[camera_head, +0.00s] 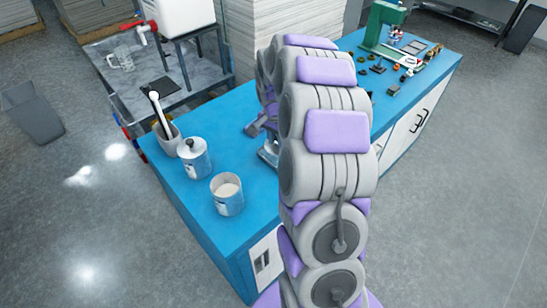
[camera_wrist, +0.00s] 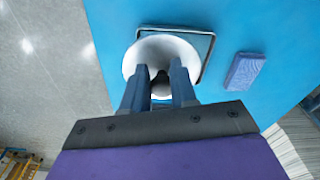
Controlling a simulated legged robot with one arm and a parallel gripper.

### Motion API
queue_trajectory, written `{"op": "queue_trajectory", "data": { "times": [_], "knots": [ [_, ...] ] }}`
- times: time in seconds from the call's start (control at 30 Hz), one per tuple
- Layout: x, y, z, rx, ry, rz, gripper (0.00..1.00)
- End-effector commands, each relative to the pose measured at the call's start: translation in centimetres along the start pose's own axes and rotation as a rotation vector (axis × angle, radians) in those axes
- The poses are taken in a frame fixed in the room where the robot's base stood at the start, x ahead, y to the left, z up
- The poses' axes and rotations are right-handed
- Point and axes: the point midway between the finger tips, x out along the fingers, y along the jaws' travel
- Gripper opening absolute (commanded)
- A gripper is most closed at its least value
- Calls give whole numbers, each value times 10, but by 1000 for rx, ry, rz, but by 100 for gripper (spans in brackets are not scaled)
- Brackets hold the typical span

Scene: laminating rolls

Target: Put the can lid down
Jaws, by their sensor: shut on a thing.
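In the wrist view the can lid (camera_wrist: 163,48) is a pale round disc with a dark knob at its centre. My gripper (camera_wrist: 161,77) is shut on the knob, one finger on each side. The lid overlaps a dark-rimmed rectangular tray (camera_wrist: 203,48) on the blue bench top; I cannot tell whether they touch. In the head view an open metal can (camera_head: 227,195) with pale contents stands on the bench's near left part. My arm hides most of my gripper and the lid there.
A second can with a dark knob on top (camera_head: 194,157) and a grey pot holding a white-handled tool (camera_head: 166,134) stand behind the open can. A blue block (camera_wrist: 243,71) lies right of the tray. Small parts and a green machine (camera_head: 383,25) occupy the bench's far end.

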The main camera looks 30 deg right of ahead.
Motion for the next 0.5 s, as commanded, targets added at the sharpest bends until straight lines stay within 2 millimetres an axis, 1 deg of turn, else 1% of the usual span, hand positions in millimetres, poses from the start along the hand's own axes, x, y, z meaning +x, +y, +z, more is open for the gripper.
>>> {"op": "queue_trajectory", "data": {
  "times": [0.03, 0.1, 0.33, 0.5],
  "knots": [
    [11, 0, 3, -2, -2, 4, 0],
    [22, -2, 5, -4, 0, 4, 0],
    [44, -1, 5, -4, -2, 1, 0],
    [73, -1, 6, -3, -5, 2, 0]
  ]
}}
